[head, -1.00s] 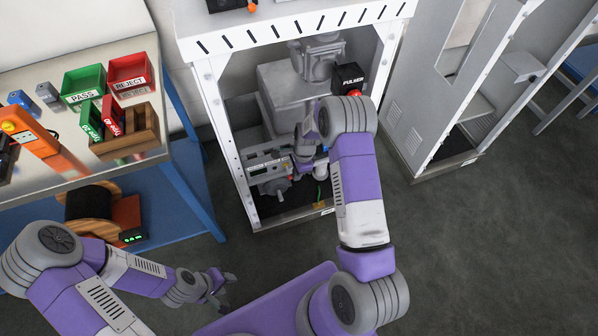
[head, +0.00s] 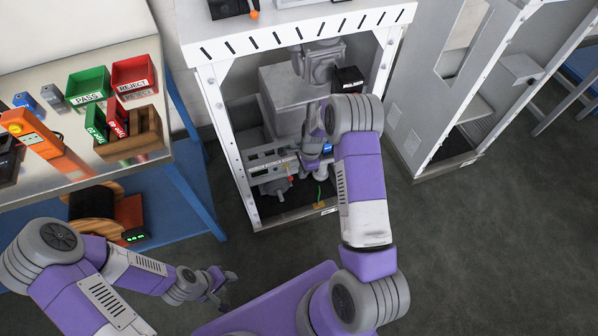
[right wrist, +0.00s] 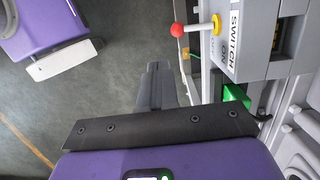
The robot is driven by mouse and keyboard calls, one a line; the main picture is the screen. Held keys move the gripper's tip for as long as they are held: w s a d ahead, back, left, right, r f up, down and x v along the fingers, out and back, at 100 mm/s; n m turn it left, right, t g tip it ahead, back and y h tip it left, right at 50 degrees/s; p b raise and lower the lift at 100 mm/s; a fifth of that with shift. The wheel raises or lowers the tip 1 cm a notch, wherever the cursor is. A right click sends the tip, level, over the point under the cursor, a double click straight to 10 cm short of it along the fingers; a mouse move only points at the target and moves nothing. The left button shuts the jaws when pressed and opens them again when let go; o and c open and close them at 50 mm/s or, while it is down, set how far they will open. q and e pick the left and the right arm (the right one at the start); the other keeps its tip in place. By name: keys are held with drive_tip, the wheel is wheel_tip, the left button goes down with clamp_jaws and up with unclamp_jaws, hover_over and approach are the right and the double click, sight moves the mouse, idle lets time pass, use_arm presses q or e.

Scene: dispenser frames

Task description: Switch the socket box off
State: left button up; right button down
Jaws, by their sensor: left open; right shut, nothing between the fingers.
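The socket box (head: 268,166) is a grey unit low inside the white frame, partly hidden by my right arm. In the right wrist view its white SWITCH label (right wrist: 232,38) shows beside a lever with a red ball (right wrist: 177,30) and a yellow collar; the lever sticks out to the left of the box. My left gripper (head: 224,284) is open and empty, above the floor.
The white frame's posts (head: 225,140) stand close around the box. A grey machine (head: 292,95) sits behind it. A bench (head: 168,158) with red and green bins is at left. A grey cabinet (head: 415,130) is at right.

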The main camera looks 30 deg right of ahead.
drive_tip(key=s+d+r+p, duration=0.2)
drive_tip(key=s+r+p, duration=0.1)
drive_tip(key=s+r, duration=0.4)
drive_tip(key=shift+s+r, duration=0.4)
drive_tip(key=shift+r, duration=0.25)
drive_tip(key=shift+d, duration=0.1)
drive_tip(key=s+a+f+n+y, duration=0.1)
drive_tip(key=s+a+f+n, duration=0.3)
drive_tip(key=s+a+n, duration=0.3)
drive_tip(key=s+a+f+n+y, duration=0.1)
drive_tip(key=s+a+f+n, duration=0.3)
drive_tip(key=a+n, duration=0.6)
drive_tip(key=s+a, duration=0.2)
drive_tip(key=a, duration=0.2)
drive_tip(key=shift+s+f, duration=0.15)
drive_tip(key=shift+s, duration=0.25)
drive_tip(key=shift+d, duration=0.1)
